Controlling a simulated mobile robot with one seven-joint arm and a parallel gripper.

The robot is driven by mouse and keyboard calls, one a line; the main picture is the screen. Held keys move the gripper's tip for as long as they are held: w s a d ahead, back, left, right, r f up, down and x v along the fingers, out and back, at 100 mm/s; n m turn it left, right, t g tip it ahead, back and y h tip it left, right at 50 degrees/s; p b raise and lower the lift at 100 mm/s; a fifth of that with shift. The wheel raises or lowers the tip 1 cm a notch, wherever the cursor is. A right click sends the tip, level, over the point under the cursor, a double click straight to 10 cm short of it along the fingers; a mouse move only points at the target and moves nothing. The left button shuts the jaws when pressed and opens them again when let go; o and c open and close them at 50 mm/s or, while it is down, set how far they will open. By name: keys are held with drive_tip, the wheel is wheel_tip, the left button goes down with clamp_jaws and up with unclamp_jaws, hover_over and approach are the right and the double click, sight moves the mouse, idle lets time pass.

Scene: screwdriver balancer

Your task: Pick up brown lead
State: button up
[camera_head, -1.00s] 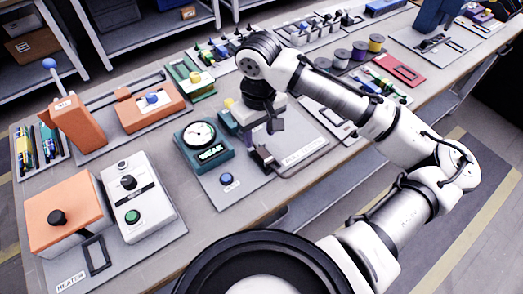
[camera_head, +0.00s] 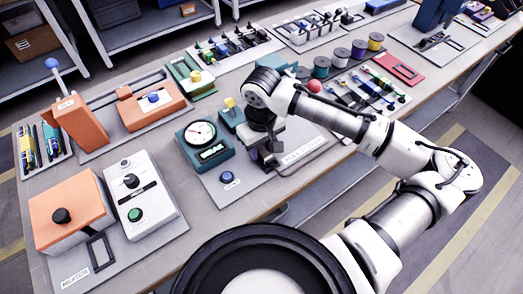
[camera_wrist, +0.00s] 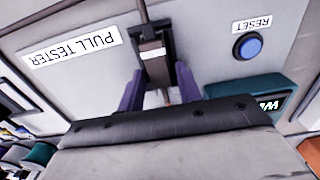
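My gripper (camera_wrist: 161,92) is low over the grey pull tester board (camera_wrist: 75,35). Its two purple fingers stand apart in the wrist view. Between and just beyond them is a dark narrow clamp (camera_wrist: 158,68) with a brownish strip and a pale band (camera_wrist: 152,53). I cannot tell whether this strip is the brown lead. A thin light tip shows between the fingers, and no grip on it is visible. In the head view my wrist hides most of the pull tester. Several leads lie on the back rack (camera_head: 232,45), too small to pick out a brown one.
The gauge unit (camera_head: 205,140) stands just left of my gripper, with a blue reset button (camera_head: 227,177) in front. Wire spools (camera_head: 340,58) and a tool board (camera_head: 372,92) lie to the right. The heater (camera_head: 70,210) is at the front left.

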clamp_jaws()
